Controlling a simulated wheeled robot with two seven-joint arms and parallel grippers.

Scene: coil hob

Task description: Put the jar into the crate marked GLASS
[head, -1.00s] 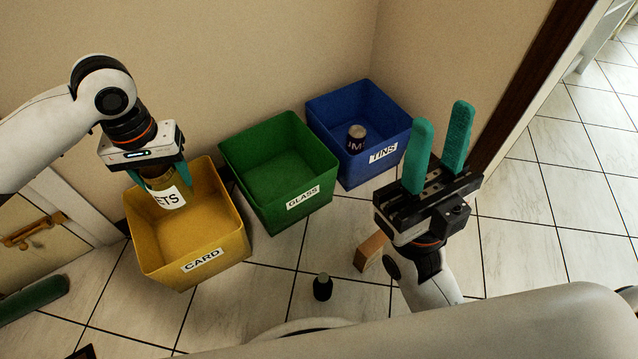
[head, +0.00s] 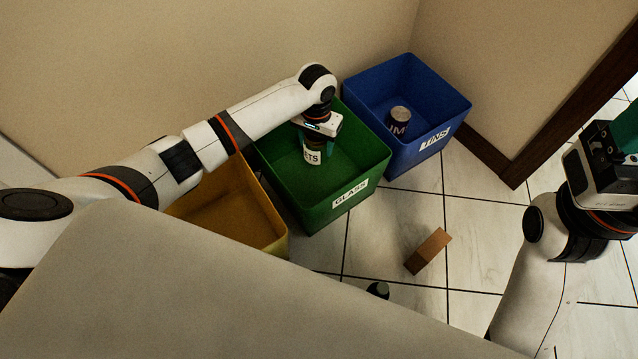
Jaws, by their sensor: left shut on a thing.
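The jar (head: 311,157) has a white label on which the letters ETS show. My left gripper (head: 321,147) is shut on it and holds it over the opening of the green crate (head: 327,205) marked GLASS. The jar appears within the crate's outline; I cannot tell how far it is above the floor of the crate. Much of the jar's upper part is hidden by the gripper. My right gripper (head: 622,140) is at the right edge, partly cut off, with only part of its teal fingers in view.
The blue crate (head: 436,153) marked TINS holds a can (head: 400,121). The yellow crate (head: 268,231) is partly hidden behind my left arm. A brown block (head: 428,251) and a dark small object (head: 378,290) are on the tiled floor in front. Walls stand close behind the crates.

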